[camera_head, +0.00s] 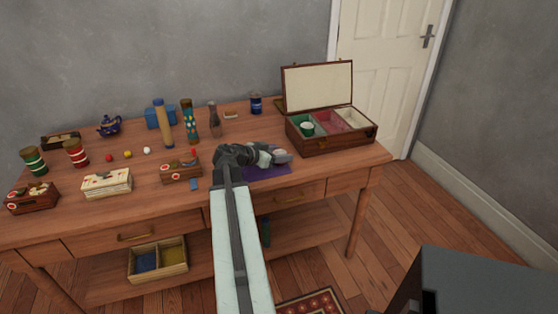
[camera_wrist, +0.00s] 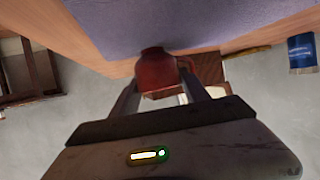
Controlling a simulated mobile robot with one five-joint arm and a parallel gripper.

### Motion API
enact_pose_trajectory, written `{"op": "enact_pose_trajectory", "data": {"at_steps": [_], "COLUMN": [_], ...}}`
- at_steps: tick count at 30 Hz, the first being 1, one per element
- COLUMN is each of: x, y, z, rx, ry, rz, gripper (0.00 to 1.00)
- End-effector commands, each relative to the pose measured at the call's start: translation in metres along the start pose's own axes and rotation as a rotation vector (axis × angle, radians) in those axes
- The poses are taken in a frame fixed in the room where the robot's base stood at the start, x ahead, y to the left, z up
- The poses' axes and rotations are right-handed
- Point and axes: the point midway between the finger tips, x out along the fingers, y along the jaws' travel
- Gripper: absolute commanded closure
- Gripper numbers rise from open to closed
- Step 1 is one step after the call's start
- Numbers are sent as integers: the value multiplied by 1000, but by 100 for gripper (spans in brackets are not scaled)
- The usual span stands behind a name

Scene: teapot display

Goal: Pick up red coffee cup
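A red cup-like object (camera_wrist: 157,68) shows in the wrist view, in front of the edge of the purple mat. The two fingers of my gripper (camera_wrist: 160,82) are spread, one on each side of it. It fills the gap at their tips, but I cannot tell whether they press on it. In the head view my gripper (camera_head: 280,156) is low over the purple mat (camera_head: 268,173) near the table's front edge. The red cup is not clearly visible there, as my gripper and arm cover that spot.
An open wooden box (camera_head: 350,140) with compartments stands right of my gripper, a green-and-white cup (camera_head: 307,129) in it. A dark blue can (camera_head: 256,104) and a dark bottle (camera_head: 214,119) stand behind. Small boxes, including a cream one (camera_head: 107,184), lie left. The wooden table (camera_head: 230,135) has bare room behind my gripper.

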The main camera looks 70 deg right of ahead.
Motion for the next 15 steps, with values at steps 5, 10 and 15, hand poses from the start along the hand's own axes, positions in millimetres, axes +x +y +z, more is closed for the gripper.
{"op": "enact_pose_trajectory", "data": {"at_steps": [5, 10, 15], "x": [0, -2, -12], "y": [0, 0, -1], "z": [0, -4, -25], "rx": [0, 0, 0], "ry": [0, 0, 0], "rz": [-1, -1, -1], "gripper": [88, 88, 88]}}
